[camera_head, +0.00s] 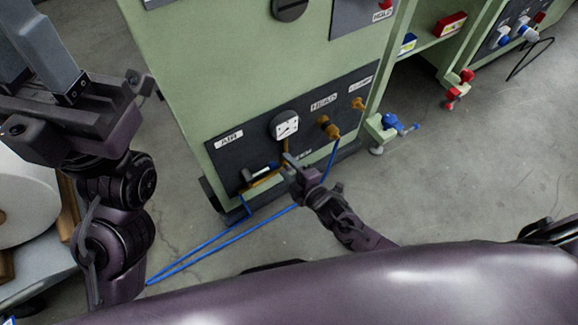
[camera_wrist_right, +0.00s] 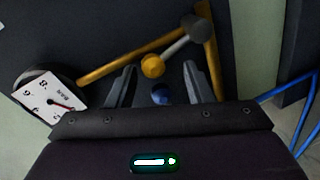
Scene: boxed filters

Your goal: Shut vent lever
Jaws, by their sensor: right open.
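The grey-handled lever (camera_wrist_right: 185,40) is on the yellow pipework of the dark panel in the right wrist view. It runs up and to the right from beside a yellow round fitting (camera_wrist_right: 152,66). In the head view the lever (camera_head: 256,170) is left of my right gripper (camera_head: 287,163). In the wrist view my right gripper (camera_wrist_right: 160,67) is open, its fingers apart, with the fitting and a blue round part (camera_wrist_right: 160,93) showing between them. I cannot tell if they touch. My left gripper (camera_head: 28,50) is at the upper left, its tips partly out of frame.
A white-faced gauge (camera_head: 287,127) is on the panel (camera_head: 225,155) above the lever. Blue hoses (camera_head: 215,240) run from the panel across the floor. A white roll (camera_head: 25,200) is at the left. Open floor (camera_head: 450,190) is at the right.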

